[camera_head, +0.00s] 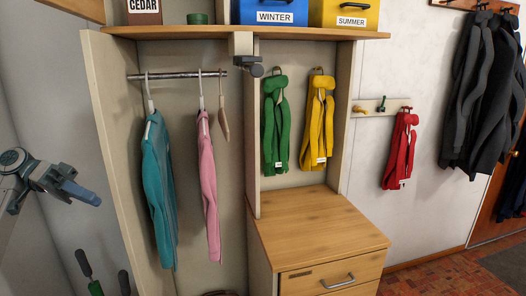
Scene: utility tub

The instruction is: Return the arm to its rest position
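My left gripper (84,194) shows at the left edge, with grey links and a blue-grey finger part pointing right. It is in front of the grey wall, left of the wardrobe's side panel, and appears apart from everything. I cannot tell whether its fingers are apart or together, and I see nothing held in it. My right gripper is not in view.
The open wardrobe (110,130) holds a teal garment (158,190) and a pink garment (208,185) on a rail. Dark handles (84,263) stand at lower left.

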